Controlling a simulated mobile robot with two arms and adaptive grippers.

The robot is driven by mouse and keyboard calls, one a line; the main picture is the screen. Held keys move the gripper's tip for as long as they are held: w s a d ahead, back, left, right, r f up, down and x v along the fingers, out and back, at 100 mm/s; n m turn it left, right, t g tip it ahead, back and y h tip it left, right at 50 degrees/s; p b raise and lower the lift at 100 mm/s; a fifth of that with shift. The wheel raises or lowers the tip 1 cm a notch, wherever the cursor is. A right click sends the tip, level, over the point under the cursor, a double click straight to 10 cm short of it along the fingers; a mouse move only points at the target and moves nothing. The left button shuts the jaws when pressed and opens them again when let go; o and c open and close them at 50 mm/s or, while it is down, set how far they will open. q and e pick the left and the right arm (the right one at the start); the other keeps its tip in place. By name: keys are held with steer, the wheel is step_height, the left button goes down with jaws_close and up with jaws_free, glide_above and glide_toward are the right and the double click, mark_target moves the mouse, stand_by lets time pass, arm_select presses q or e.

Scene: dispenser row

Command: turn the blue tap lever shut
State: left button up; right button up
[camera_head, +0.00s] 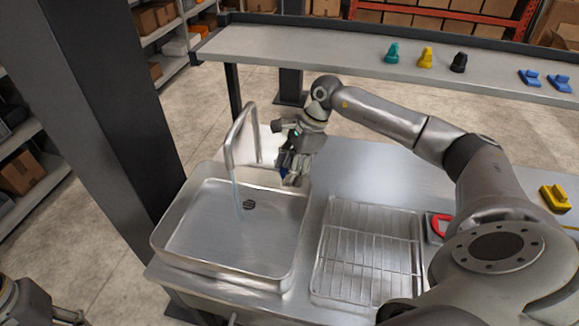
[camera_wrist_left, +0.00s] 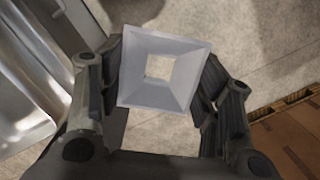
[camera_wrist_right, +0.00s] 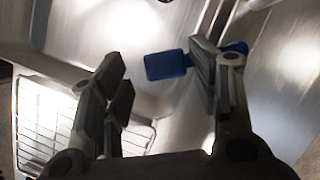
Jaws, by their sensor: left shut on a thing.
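The blue tap lever (camera_wrist_right: 167,66) shows in the right wrist view. Its flat paddle lies between the fingers, close to the right-hand finger, and more blue shows beyond that finger; contact cannot be told. My right gripper (camera_wrist_right: 160,85) is open there. In the head view my right gripper (camera_head: 290,168) is at the sink's back right corner and mostly hides the lever. The curved metal tap (camera_head: 237,135) pours a thin water stream (camera_head: 238,192) into the sink (camera_head: 205,222). My left gripper (camera_wrist_left: 160,72) is shut on a white, square, hollow piece (camera_wrist_left: 137,80).
A yellow block (camera_head: 555,198) is farther right. A shelf (camera_head: 310,50) behind holds several coloured pieces. A dark post (camera_head: 115,110) stands at left.

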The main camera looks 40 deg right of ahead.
steer(key=shift+w+d+f, duration=0.1)
steer(key=shift+w, duration=0.05)
steer(key=v, duration=1.2)
